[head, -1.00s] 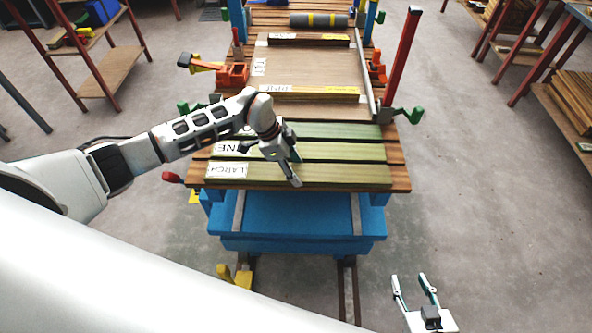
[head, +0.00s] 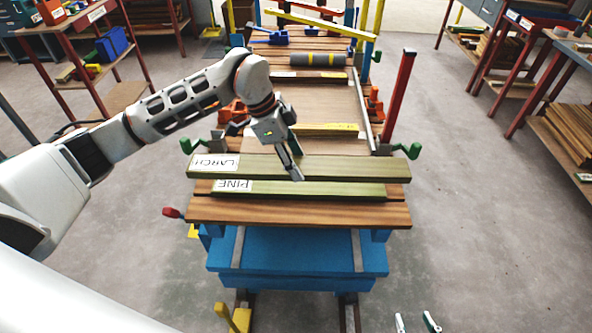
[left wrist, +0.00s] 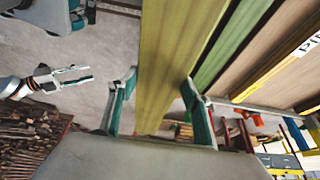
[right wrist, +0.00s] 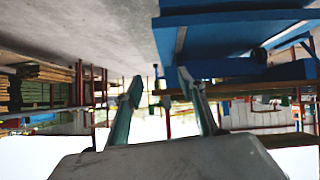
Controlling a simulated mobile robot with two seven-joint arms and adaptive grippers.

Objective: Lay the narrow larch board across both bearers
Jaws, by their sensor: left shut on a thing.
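The greenish larch board (head: 340,168), labelled LARCH, is held level above the slatted deck in the head view. My left gripper (head: 294,175) is shut on it near its middle. The left wrist view shows the board (left wrist: 165,65) running between both fingers. My right gripper (head: 415,323) is low at the bottom edge of the head view. It shows open in the left wrist view (left wrist: 68,78) and empty in the right wrist view (right wrist: 165,95). Two narrow strips, one far (head: 310,74) and one nearer (head: 325,130), lie crosswise on a brown panel; I cannot tell whether they are the bearers.
A shorter board labelled PINE (head: 320,189) lies on the brown slats (head: 300,213) in front of the larch board. A red post (head: 400,100) and green-handled clamps (head: 400,151) stand at the right. A grey roller (head: 318,59) lies behind. Shelves flank both sides.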

